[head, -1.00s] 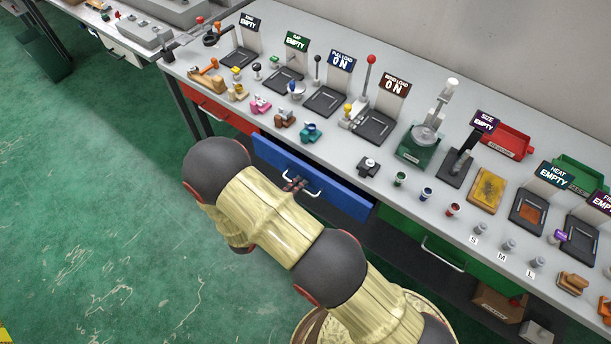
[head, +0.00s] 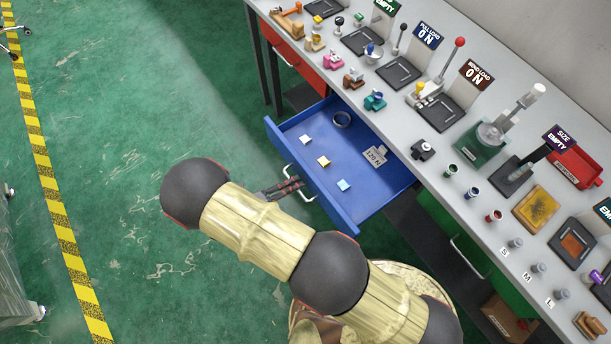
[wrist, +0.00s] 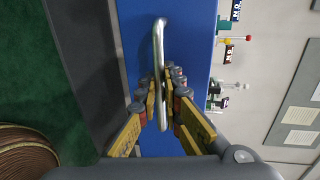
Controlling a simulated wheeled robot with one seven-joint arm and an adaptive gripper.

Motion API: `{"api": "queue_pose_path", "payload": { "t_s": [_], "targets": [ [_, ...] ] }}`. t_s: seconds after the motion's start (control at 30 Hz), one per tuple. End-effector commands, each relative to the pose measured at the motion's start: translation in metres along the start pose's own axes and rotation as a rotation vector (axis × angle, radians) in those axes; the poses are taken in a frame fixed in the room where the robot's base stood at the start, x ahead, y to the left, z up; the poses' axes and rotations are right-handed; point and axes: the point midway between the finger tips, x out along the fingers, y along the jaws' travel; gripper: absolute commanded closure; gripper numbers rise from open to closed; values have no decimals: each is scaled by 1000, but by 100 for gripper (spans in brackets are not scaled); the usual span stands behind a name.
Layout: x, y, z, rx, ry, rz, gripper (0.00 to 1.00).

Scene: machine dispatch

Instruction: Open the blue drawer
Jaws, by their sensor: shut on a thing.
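The blue drawer (head: 318,196) stands pulled out from under the workbench in the head view, its inside open to sight. Its light metal handle (head: 299,181) is on the drawer's front. My gripper (head: 290,188) is at that handle, partly hidden by my arm. In the wrist view the blue drawer front (wrist: 191,50) fills the middle, and my gripper (wrist: 163,92) is shut on the silver handle bar (wrist: 159,50).
A red drawer (head: 293,52) is at the left and a green drawer (head: 468,240) at the right, both under the bench. The grey benchtop (head: 440,105) carries machines, signs and small parts. Green floor (head: 130,180) lies open on the left, with a yellow-black stripe (head: 45,170).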

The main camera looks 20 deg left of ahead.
Motion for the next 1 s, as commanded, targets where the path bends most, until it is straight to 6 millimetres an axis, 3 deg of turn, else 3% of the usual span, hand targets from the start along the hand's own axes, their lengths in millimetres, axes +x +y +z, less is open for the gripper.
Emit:
{"api": "queue_pose_path", "payload": {
  "t_s": [0.53, 0.57, 0.8, 1.0],
  "targets": [
    [-10, 4, 0, -1, 0, 2, 100],
    [-10, 4, 0, -1, 0, 2, 92],
    [-10, 3, 0, -1, 0, 1, 78],
    [-10, 2, 0, 0, 0, 1, 76]
  ]
}}
